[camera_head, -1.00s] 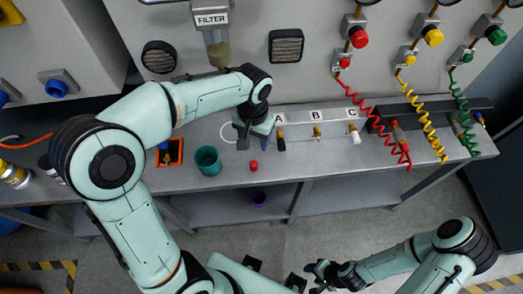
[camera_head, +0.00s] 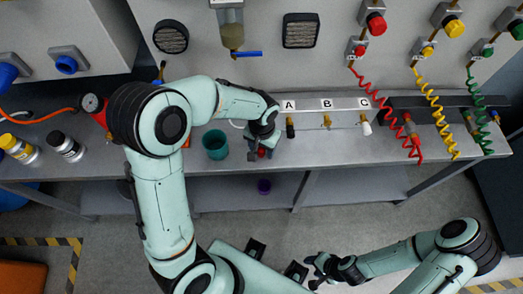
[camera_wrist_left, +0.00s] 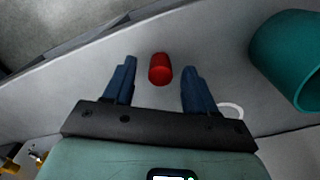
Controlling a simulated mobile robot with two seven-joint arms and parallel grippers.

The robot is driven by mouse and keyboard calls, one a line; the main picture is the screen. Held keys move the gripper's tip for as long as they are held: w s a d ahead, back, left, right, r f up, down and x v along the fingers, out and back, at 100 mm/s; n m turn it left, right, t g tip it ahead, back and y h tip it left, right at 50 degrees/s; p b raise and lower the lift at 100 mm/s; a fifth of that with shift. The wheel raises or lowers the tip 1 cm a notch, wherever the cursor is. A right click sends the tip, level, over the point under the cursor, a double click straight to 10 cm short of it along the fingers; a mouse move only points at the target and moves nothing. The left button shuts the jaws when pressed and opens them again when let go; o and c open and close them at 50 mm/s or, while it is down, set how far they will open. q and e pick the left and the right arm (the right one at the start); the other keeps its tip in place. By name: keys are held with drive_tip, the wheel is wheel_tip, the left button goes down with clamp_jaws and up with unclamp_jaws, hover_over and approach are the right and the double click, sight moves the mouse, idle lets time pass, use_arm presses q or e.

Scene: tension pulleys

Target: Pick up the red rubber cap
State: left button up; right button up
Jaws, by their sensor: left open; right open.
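The red rubber cap (camera_head: 262,152) sits on the grey workbench, mostly covered by my left gripper in the head view. In the left wrist view the red cap (camera_wrist_left: 160,69) lies just beyond and between the two blue fingertips, with no finger touching it. My left gripper (camera_head: 262,154) is open and empty; its fingers (camera_wrist_left: 159,74) also show in the left wrist view. My right gripper (camera_head: 318,270) hangs low over the floor in front of the bench, away from the cap, and is open.
A teal cup (camera_head: 215,144) stands on the bench left of the left gripper, and it also shows in the left wrist view (camera_wrist_left: 290,55). Fittings labelled A, B and C (camera_head: 326,121) are to the right. Coiled red, yellow and green hoses hang further right. A purple item (camera_head: 264,187) lies below the bench top.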

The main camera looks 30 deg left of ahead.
use_arm(q)
drive_tip(key=shift+f, duration=0.15)
drive_tip(key=shift+c, duration=0.3)
clamp_jaws()
